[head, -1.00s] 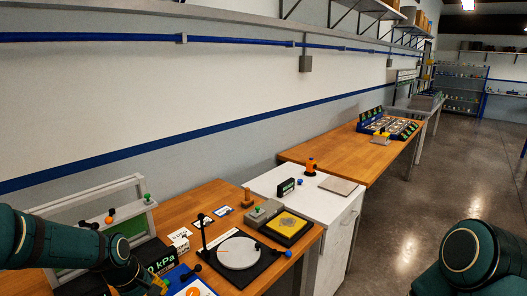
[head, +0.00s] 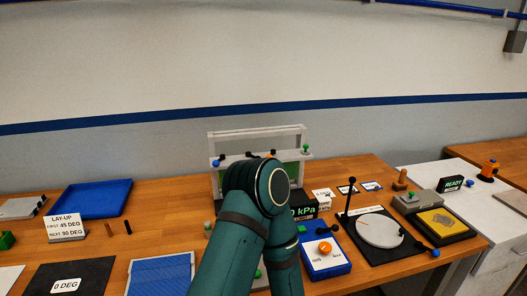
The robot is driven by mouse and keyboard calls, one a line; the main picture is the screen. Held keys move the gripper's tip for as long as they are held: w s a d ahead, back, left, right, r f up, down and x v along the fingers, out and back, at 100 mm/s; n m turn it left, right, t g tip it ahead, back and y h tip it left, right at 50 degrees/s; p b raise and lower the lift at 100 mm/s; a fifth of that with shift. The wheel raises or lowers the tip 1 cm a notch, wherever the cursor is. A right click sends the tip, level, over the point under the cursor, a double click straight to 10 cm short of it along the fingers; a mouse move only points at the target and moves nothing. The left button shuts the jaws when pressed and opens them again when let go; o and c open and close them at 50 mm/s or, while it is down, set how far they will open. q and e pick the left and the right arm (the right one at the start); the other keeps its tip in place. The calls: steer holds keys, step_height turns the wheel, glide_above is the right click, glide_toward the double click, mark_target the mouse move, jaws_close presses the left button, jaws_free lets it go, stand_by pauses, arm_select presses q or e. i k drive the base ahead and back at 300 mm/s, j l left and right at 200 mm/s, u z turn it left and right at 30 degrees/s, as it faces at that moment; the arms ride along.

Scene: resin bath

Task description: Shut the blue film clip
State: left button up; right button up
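A pale frame (head: 212,140) with a green panel stands upright at the back of the wooden bench. A small blue knob-like piece (head: 216,163), likely the blue film clip, sits at the left end of its front bar. Whether it is open or shut is too small to tell. A green piece (head: 305,150) sits at the bar's right end, with an orange piece (head: 274,155) between them. My arm rises in front of the frame and covers much of its lower middle. My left gripper is hidden behind that arm. My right gripper is out of view.
A kPa display (head: 303,211) and a blue box with an orange knob (head: 337,262) stand right of my arm. Further right is a white disc (head: 380,232) with a thin black post. A blue tray (head: 92,198) and a lay-up sign (head: 67,228) stand left.

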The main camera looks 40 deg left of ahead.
mark_target(216, 163)
steer(key=u, duration=1.6)
